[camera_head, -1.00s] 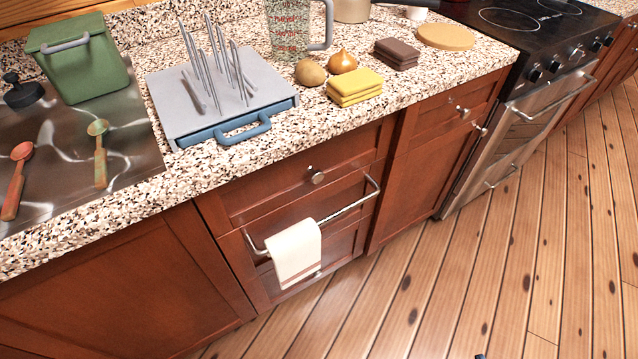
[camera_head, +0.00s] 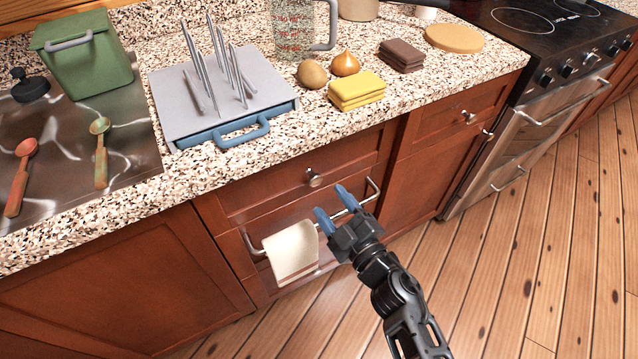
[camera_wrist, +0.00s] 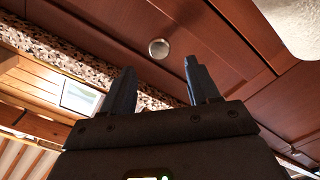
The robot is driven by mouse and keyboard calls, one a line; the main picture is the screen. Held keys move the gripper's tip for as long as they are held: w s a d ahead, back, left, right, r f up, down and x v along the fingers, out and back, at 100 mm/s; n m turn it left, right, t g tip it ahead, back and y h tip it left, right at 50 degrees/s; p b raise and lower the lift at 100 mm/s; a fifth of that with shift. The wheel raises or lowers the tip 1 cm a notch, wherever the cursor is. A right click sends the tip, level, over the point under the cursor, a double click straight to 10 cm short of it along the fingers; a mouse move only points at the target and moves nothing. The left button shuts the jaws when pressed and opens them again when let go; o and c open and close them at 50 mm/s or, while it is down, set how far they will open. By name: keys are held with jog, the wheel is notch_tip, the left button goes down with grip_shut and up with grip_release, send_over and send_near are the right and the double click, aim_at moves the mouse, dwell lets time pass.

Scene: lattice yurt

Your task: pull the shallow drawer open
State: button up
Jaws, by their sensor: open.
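The shallow wooden drawer (camera_head: 258,199) is directly under the counter edge, with a round metal knob (camera_head: 314,178) on its front. Its front looks flush with the cabinet, so the drawer is closed. My gripper (camera_head: 331,204) is open and empty, its blue fingertips in front of the cabinet, a little below and right of the knob in the head view. In the wrist view, the knob (camera_wrist: 158,48) shows beyond and between the fingertips of my gripper (camera_wrist: 158,66), apart from both. Nothing hides the knob in either view.
A metal rail (camera_head: 255,247) crosses the front below the drawer, with a white towel (camera_head: 291,253) hanging on it; my gripper overlaps its right part in view. A grey rack with a blue handle (camera_head: 240,132) stands on the counter above. The floor (camera_head: 520,270) at right is clear.

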aim_at(316, 182)
jog(key=shift+b+x, duration=0.4)
jog(key=shift+x, duration=2.8)
jog(key=shift+c, duration=0.2)
grip_shut()
